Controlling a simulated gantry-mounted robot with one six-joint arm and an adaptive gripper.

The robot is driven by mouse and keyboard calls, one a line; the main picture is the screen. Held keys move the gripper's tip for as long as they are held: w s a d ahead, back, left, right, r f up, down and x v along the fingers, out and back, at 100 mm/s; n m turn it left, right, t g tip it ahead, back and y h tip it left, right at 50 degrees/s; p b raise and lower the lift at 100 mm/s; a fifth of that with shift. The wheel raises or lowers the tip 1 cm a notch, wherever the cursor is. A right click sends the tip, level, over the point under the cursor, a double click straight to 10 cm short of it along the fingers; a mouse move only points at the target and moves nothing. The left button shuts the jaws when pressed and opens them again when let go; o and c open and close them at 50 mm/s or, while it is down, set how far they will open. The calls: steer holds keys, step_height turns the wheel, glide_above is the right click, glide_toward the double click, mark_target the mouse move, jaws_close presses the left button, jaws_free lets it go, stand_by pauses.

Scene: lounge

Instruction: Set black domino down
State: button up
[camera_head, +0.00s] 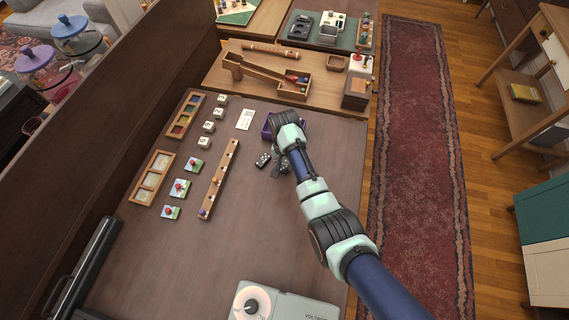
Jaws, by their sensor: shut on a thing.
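My arm reaches in from the lower right, and my gripper (276,172) points down just above the brown table (255,225), partly hidden by my own wrist. It is shut on a small dark piece, taken to be the black domino (284,165), at its right side. Whether that piece touches the table I cannot tell. Another black domino with white pips (262,160) is close to the gripper's left side. A purple tray (267,131) is behind my wrist and mostly hidden by it.
A long wooden strip with pegs (218,180) stands left of the gripper. Numbered white cubes (207,127), picture cards (181,188) and wooden trays (152,178) are farther left. A voltmeter-like device (285,305) is at the front. The table between is clear.

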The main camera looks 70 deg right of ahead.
steer(key=shift+f, duration=0.2)
steer(key=o, duration=0.9)
steer(key=shift+r, duration=0.1)
step_height(320, 180, up, 12)
steer(key=p, duration=0.4)
steer(key=shift+r, duration=0.1)
